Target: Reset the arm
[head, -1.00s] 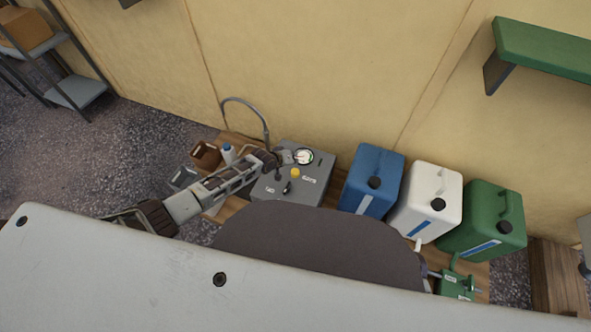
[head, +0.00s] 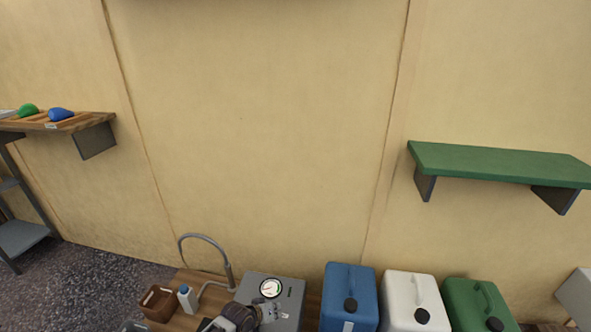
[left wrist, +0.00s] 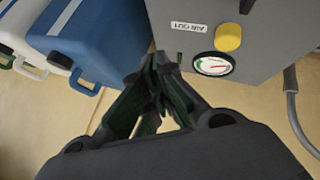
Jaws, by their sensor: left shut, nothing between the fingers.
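My left gripper (head: 268,312) shows at the bottom of the head view, in front of the grey control box (head: 290,296) with its round gauge (head: 271,288). In the left wrist view my left gripper (left wrist: 155,72) has its fingertips together with nothing between them. Beside the fingers there is the grey box (left wrist: 265,50) with a yellow knob (left wrist: 229,37), the gauge (left wrist: 213,64) and an "AIR OUT" label. Whether the fingers touch the box I cannot tell. My right gripper is out of view.
Blue (head: 349,292), white (head: 413,299) and green (head: 478,303) canisters stand in a row right of the box. A curved tap (head: 207,240), a brown box (head: 158,303) and a small bottle (head: 187,298) are on its left. A green shelf (head: 500,163) hangs above.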

